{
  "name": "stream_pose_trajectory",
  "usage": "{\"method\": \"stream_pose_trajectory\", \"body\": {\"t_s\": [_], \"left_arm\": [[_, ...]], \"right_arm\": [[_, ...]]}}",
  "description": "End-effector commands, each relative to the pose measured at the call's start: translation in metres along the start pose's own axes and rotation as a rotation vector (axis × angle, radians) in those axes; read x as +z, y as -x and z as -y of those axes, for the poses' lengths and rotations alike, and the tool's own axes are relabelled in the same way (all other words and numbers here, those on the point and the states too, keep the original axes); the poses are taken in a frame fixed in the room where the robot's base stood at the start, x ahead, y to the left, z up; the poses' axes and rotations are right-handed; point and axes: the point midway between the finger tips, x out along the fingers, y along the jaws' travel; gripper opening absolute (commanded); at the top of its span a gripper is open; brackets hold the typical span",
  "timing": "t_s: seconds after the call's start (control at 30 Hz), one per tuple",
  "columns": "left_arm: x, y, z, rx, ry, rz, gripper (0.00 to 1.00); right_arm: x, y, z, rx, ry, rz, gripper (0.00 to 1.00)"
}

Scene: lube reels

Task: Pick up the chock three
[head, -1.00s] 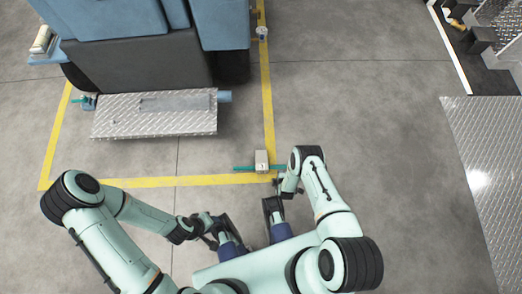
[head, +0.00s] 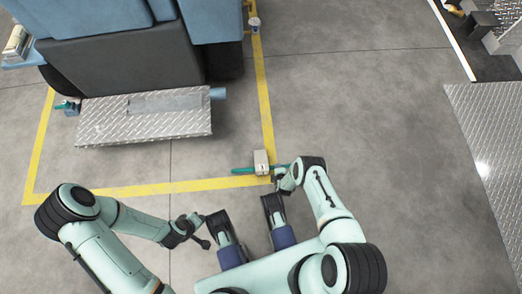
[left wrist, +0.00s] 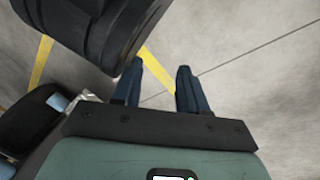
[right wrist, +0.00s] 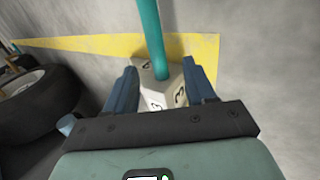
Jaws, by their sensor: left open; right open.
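The chock three (head: 261,157) is a small pale block with a teal handle (head: 245,170). It stands on the floor at the corner of the yellow line. In the right wrist view the block (right wrist: 158,98) shows black "3" marks and its teal handle (right wrist: 151,38) rises from it. My right gripper (head: 281,179) is beside it at its lower right. In its wrist view the open fingers (right wrist: 160,75) stand on either side of the block; contact cannot be told. My left gripper (head: 203,237) is open and empty, with bare floor between its fingers (left wrist: 160,75).
A large blue and grey vehicle with a metal tread step (head: 145,118) stands at the upper left, inside the yellow floor line (head: 130,191). Another teal-handled item (head: 68,106) sits by its left side. A metal plate (head: 490,140) lies at the right. The floor between is clear.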

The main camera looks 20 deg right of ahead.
Motion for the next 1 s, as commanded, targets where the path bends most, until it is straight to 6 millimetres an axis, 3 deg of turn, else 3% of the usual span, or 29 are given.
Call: {"method": "stream_pose_trajectory", "body": {"t_s": [0.17, 0.4, 0.6, 0.97, 1.0], "left_arm": [[0.011, -0.01, 0.009, -0.017, 0.01, 0.036, 0.43], [0.049, -0.032, 0.039, -0.073, 0.046, 0.16, 0.43], [0.076, -0.04, 0.058, -0.112, 0.074, 0.253, 0.43], [0.085, -0.04, 0.064, -0.125, 0.083, 0.282, 0.43], [0.085, -0.04, 0.064, -0.125, 0.083, 0.282, 0.43]], "right_arm": [[0.0, -0.01, -0.001, 0.002, -0.003, 0.001, 0.55], [0.001, -0.035, -0.003, 0.001, -0.003, 0.001, 0.55], [0.001, -0.049, -0.003, 0.001, -0.003, 0.001, 0.55], [0.0, -0.052, -0.004, 0.0, -0.001, 0.0, 0.55], [0.0, -0.052, -0.004, 0.0, -0.001, 0.0, 0.48]]}}
